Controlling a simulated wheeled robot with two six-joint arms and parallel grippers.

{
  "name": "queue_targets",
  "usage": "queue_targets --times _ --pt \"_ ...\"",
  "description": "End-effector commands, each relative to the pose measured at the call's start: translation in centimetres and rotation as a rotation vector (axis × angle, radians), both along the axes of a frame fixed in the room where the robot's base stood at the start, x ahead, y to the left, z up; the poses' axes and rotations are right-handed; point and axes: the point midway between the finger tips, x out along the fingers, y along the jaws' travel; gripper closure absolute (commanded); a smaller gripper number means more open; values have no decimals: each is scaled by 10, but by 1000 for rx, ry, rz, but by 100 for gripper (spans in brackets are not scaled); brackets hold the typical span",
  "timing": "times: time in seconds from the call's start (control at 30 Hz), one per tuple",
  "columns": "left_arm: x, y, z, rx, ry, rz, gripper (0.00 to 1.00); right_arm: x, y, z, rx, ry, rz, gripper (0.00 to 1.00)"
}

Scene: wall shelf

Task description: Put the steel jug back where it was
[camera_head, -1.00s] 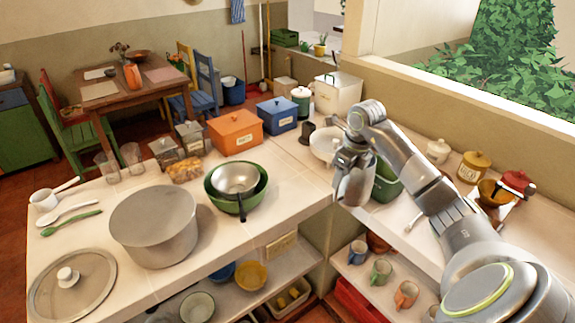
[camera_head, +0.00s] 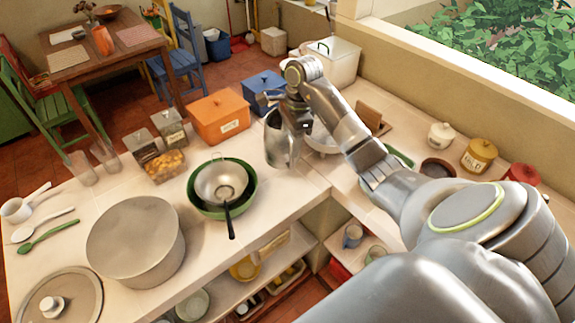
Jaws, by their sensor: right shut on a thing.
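The steel jug (camera_head: 280,143) hangs below my right gripper (camera_head: 291,112), which is shut on it. The jug looks upright. It is in front of the blue box and to the right of the orange box, over the far part of the counter near the inner corner. I cannot tell whether its base touches the counter. My gripper's fingers partly hide its upper part. My left gripper is not in view.
An orange box (camera_head: 219,118), a blue box (camera_head: 262,86) and a green bowl with a steel strainer (camera_head: 222,182) stand near the jug. A white plate (camera_head: 323,140) is partly behind my arm. The counter (camera_head: 262,190) is bare between bowl and corner.

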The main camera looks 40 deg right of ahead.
Motion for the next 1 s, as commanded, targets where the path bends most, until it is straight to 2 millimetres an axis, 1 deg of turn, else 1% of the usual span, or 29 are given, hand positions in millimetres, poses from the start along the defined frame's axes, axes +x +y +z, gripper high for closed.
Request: queue_targets --times 0.03,0.2,0.3,0.4,0.63,0.77,0.9,1.0 --pt "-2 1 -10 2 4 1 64 1 0 -9 -1 -3 1 100" --pt "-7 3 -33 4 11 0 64 1 0 -32 0 -4 -1 100" --pt "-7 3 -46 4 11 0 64 1 0 -45 0 -4 -2 100" --pt "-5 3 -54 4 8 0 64 1 0 -53 0 -5 -2 100" --pt "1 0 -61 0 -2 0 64 1 0 -59 0 -5 -2 100" --pt "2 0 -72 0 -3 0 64 1 0 -71 0 -4 -2 100" --pt "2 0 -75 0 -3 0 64 0 0 -90 1 -1 -2 100" --pt "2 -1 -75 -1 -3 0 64 1 0 -92 0 -4 -2 100"
